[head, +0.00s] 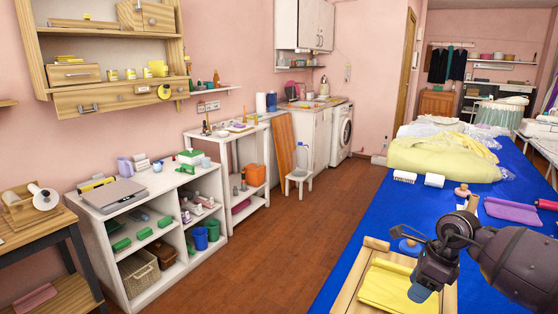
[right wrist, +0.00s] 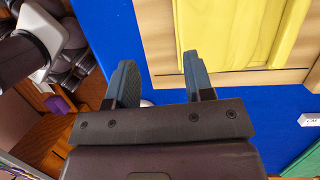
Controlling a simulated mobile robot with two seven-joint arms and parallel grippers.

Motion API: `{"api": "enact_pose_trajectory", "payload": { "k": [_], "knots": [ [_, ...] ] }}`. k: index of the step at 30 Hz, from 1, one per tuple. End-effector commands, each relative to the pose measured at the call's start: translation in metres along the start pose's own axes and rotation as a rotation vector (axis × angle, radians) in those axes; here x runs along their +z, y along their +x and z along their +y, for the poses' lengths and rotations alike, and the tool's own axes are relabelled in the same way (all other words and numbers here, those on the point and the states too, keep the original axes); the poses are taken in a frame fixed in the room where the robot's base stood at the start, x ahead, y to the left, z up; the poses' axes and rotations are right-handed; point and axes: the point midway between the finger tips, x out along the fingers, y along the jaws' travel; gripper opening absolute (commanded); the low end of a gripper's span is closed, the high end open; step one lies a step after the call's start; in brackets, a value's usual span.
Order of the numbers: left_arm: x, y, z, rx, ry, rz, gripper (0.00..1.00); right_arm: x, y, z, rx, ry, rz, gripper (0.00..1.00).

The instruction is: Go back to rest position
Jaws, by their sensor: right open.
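My right gripper (head: 420,292) hangs over the near part of the blue-covered table (head: 340,232), beside a wooden tray (head: 375,244) with a folded yellow cloth (head: 390,288) in it. In the right wrist view my right gripper (right wrist: 160,80) has its two blue-grey fingers apart with nothing between them. The yellow cloth (right wrist: 232,35) and the tray's wooden edge (right wrist: 160,40) lie beyond the fingers. My left gripper is in neither view.
A yellow gown (head: 440,158) lies farther along the table. White shelves (head: 150,190) stand along the left wall. The wooden floor (head: 290,240) between shelves and table is clear.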

Motion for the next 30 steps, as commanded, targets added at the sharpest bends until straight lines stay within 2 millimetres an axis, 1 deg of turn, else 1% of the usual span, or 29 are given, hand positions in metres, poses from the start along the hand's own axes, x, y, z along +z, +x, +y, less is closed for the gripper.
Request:
{"api": "enact_pose_trajectory", "payload": {
  "k": [1, 3, 5, 7, 10, 12, 16, 20, 23, 26, 29, 30],
  "knots": [
    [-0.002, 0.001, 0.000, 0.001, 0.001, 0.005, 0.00, 0.010, 0.013, 0.014, 0.035, 0.007, -0.072, 0.48],
    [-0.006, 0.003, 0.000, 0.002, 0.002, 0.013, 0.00, 0.027, 0.026, 0.033, 0.081, 0.025, -0.186, 0.48],
    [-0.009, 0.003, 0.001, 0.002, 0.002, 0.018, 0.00, 0.042, 0.035, 0.050, 0.124, 0.053, -0.295, 0.48],
    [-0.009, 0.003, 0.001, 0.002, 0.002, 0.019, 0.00, 0.060, 0.043, 0.071, 0.183, 0.100, -0.431, 0.48],
    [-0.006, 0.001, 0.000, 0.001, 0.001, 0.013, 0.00, 0.085, 0.046, 0.099, 0.271, 0.196, -0.633, 0.48],
    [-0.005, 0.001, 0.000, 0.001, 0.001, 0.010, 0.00, 0.099, 0.043, 0.115, 0.329, 0.280, -0.772, 0.48],
    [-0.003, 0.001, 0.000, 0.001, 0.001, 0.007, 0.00, 0.116, 0.030, 0.136, 0.435, 0.470, -1.014, 0.48],
    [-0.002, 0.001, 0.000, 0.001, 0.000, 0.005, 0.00, 0.120, 0.015, 0.144, 0.530, 0.703, -1.233, 0.48],
    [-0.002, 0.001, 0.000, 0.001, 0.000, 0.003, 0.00, 0.114, 0.004, 0.143, 0.590, 0.907, -1.384, 0.48],
    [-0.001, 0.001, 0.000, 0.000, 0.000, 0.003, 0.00, 0.101, -0.004, 0.139, 0.641, 1.133, -1.517, 0.48],
    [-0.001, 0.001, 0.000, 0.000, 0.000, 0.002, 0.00, 0.079, -0.006, 0.133, 0.678, 1.378, -1.628, 0.48],
    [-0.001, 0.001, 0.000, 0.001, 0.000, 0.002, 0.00, 0.069, -0.006, 0.130, 0.688, 1.480, -1.667, 0.48]
  ]
}}
